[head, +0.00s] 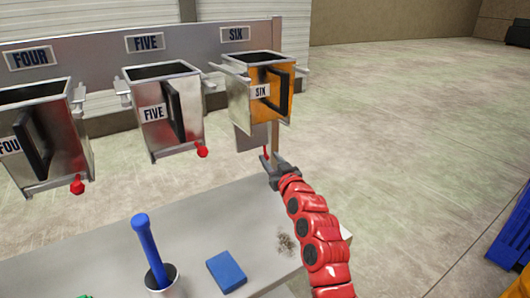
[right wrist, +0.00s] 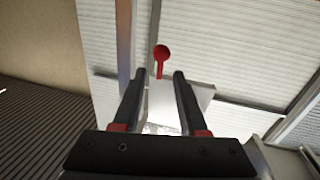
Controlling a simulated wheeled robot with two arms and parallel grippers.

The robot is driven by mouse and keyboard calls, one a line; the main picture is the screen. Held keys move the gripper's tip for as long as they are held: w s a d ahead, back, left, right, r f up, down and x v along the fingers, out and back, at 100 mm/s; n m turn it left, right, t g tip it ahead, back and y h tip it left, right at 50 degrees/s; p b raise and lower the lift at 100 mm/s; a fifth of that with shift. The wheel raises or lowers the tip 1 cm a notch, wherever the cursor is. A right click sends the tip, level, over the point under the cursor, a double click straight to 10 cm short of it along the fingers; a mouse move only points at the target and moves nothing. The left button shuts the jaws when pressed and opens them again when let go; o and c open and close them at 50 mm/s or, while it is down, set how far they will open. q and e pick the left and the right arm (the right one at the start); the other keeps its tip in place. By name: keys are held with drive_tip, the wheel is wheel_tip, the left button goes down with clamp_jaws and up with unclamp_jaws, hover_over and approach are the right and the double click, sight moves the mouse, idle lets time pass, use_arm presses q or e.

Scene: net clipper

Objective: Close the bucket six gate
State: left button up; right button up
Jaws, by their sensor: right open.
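Bucket six (head: 268,104) hangs at the right end of the row, with an orange front and a SIX label. Its grey gate plate (head: 250,138) hangs down below the bucket, open. A red handle (head: 266,152) shows at the plate's lower right, partly behind my right gripper (head: 270,160). In the right wrist view, the red round-ended handle (right wrist: 161,54) appears in the gap between my open fingertips (right wrist: 159,74) and a little beyond them; contact cannot be told. A pale plate (right wrist: 178,100) shows between the fingers. My left gripper is not in view.
Bucket five (head: 180,130) and bucket four (head: 60,165) hang to the left, each with a red knob at its lower edge. Below is a grey table (head: 195,205) with a blue-handled tool in a cup (head: 163,283) and a blue block (head: 226,271).

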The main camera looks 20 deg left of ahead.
sight(265, 152)
drive_tip(key=shift+b+x, duration=0.95)
drive_tip(key=shift+x, duration=1.7)
clamp_jaws()
